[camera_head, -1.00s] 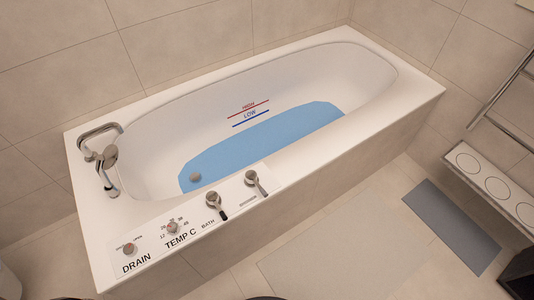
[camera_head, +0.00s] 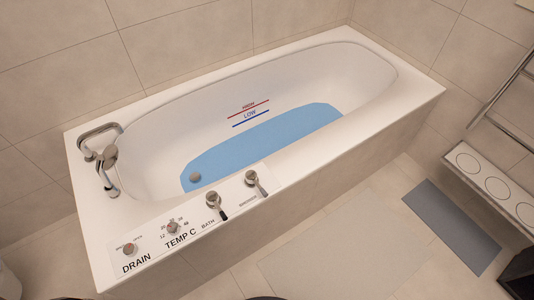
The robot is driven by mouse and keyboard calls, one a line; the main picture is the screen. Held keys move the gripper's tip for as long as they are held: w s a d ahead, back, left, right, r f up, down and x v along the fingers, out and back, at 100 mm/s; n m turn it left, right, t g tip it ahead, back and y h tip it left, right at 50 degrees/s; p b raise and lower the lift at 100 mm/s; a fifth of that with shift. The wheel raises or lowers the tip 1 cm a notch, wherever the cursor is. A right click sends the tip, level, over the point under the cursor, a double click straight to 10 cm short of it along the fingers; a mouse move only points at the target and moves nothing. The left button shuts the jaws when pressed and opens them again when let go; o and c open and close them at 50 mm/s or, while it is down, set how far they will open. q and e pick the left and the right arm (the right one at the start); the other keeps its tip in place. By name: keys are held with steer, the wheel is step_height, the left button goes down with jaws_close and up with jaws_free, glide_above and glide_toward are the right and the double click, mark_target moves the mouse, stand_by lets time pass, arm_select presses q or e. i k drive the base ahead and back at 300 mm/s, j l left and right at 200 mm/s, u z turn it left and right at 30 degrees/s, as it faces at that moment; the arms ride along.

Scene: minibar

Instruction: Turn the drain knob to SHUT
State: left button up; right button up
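The drain knob (camera_head: 129,249) is a small round metal knob with a reddish mark, above the word DRAIN at the left end of the white control panel (camera_head: 150,250) on the tub's front rim. Small labels sit just above it, too small to read surely, so I cannot tell its setting. The bathtub (camera_head: 290,165) holds blue water (camera_head: 270,143), whose far edge lies just below the blue LOW line (camera_head: 250,118). A round drain piece (camera_head: 195,177) shows at the water's left end. Neither gripper is recognisable; only dark shapes show at the bottom edge.
Right of the drain knob are the temperature knob (camera_head: 172,227) and two lever handles (camera_head: 215,203) (camera_head: 255,181). A metal faucet (camera_head: 104,158) stands at the tub's left end. A beige mat (camera_head: 345,250) and a grey mat (camera_head: 450,228) lie on the floor. A shelf with round inserts (camera_head: 495,185) is at right.

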mark_target(129, 249)
steer(key=j+u, duration=0.15)
steer(key=u, duration=0.2)
steer(key=j+u, duration=0.1)
steer(key=u, duration=1.25)
